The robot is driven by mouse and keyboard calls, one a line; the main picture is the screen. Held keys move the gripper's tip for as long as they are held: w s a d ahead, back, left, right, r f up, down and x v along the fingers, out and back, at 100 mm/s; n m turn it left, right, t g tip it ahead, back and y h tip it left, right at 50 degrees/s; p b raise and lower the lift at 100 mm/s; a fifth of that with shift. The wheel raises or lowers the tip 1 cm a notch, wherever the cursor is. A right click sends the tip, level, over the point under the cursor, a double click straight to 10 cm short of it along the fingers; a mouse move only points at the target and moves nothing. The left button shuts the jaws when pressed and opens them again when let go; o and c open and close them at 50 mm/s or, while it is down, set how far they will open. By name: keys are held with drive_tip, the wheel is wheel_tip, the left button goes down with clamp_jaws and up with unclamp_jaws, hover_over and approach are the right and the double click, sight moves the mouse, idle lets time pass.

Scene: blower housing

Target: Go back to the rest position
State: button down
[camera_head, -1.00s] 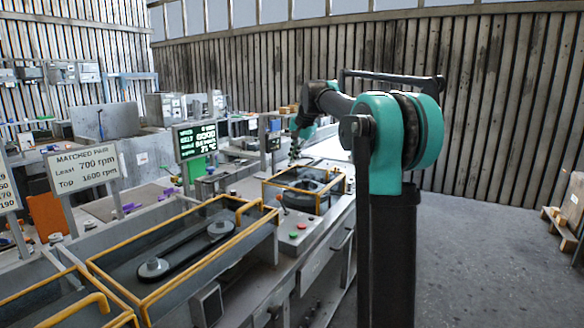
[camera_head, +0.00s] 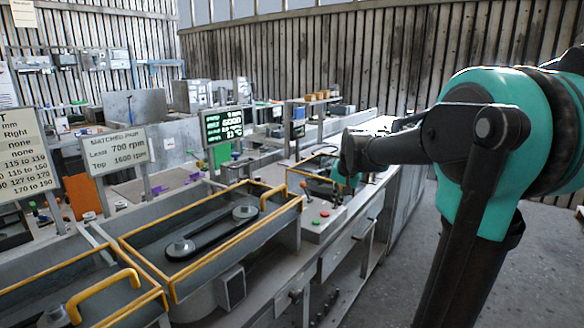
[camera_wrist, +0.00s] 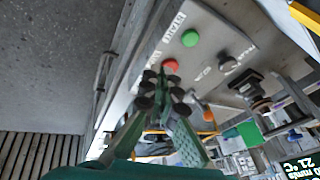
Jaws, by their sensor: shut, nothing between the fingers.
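My gripper (camera_wrist: 167,90) shows in the wrist view with its green fingers and dark pads together, empty. It hangs over the grey bench front, with a green button (camera_wrist: 190,38) and a red button (camera_wrist: 171,66) showing beyond the fingertips. In the head view my arm reaches in from the right, and its teal wrist end is near the far guarded bay (camera_head: 308,180).
A yellow-railed bay with a belt on two pulleys (camera_head: 212,232) lies left of the arm. A screen (camera_head: 222,125) and a "MATCHED PAIR" sign (camera_head: 117,150) stand behind. Drawers (camera_head: 338,256) line the bench front. Grey floor (camera_head: 400,270) is open beside it.

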drive_tip(key=s+d+f+n, duration=0.2)
drive_tip(key=s+f, duration=0.8)
drive_tip(key=s, duration=0.3)
drive_tip(key=s+d+f+n+h, duration=0.1)
drive_tip(key=s+d+f+n, duration=0.1)
drive_tip(key=s+f, duration=0.7)
drive_tip(key=s, duration=0.4)
drive_tip(key=shift+f, duration=0.4)
